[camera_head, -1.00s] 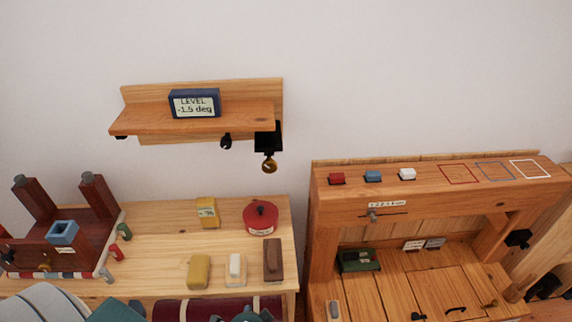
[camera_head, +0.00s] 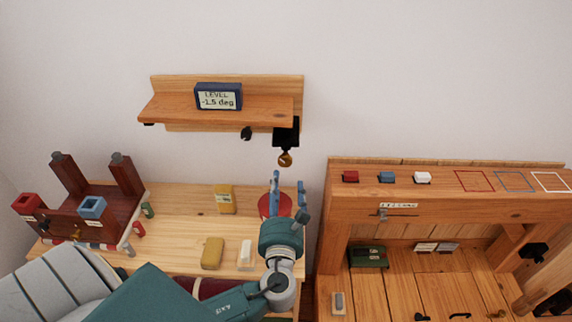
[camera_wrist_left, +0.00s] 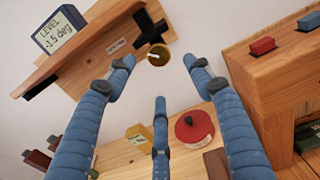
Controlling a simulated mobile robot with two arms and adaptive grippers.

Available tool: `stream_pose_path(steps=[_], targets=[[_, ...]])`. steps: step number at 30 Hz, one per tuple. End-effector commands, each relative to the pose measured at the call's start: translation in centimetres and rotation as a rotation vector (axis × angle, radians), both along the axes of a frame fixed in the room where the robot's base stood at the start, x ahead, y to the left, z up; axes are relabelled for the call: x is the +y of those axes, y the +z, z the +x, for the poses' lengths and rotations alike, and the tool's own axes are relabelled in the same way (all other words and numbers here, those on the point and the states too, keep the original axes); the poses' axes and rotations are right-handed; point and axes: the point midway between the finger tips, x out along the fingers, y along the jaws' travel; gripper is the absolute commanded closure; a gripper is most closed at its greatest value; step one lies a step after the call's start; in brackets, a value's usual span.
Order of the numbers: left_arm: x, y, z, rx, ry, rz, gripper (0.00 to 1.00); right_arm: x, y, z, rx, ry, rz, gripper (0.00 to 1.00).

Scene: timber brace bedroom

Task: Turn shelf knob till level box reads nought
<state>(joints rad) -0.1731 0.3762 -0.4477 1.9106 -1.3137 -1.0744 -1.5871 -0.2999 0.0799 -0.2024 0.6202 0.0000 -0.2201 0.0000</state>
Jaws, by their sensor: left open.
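A tilted wooden shelf (camera_head: 180,108) is on the wall. The blue level box (camera_head: 218,97) on it reads -1.5 deg; it also shows in the left wrist view (camera_wrist_left: 59,31). The brass shelf knob (camera_head: 285,159) hangs below a black bracket at the shelf's right end; it shows in the left wrist view (camera_wrist_left: 158,55) just beyond my fingers. My left gripper (camera_head: 287,180) is open and empty, a little below the knob, fingers pointing up toward it. In the left wrist view its blue fingers (camera_wrist_left: 158,75) are spread, apart from the knob. My right gripper is not in view.
Below is a wooden table with a red round tin (camera_head: 270,205), partly behind my left gripper, a yellow box (camera_head: 225,199) and a dark red wooden stand (camera_head: 98,205). A wooden bench (camera_head: 440,203) with small coloured blocks stands to the right. The wall around the knob is clear.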

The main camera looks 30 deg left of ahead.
Motion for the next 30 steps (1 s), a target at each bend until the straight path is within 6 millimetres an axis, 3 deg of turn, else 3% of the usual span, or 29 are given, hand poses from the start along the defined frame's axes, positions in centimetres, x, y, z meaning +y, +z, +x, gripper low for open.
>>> stream_pose_path(steps=[6,12,26,30], targets=[[2.4,0.5,3.8,-0.001,0.002,0.000,0.48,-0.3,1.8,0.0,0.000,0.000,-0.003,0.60],[4.0,0.3,6.3,0.000,0.002,-0.001,0.48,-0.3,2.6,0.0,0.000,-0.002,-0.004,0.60],[4.7,0.0,7.4,0.000,0.002,-0.005,0.48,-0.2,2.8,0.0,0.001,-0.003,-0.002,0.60],[4.6,0.0,7.4,0.000,0.002,-0.005,0.75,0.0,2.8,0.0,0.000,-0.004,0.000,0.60]])
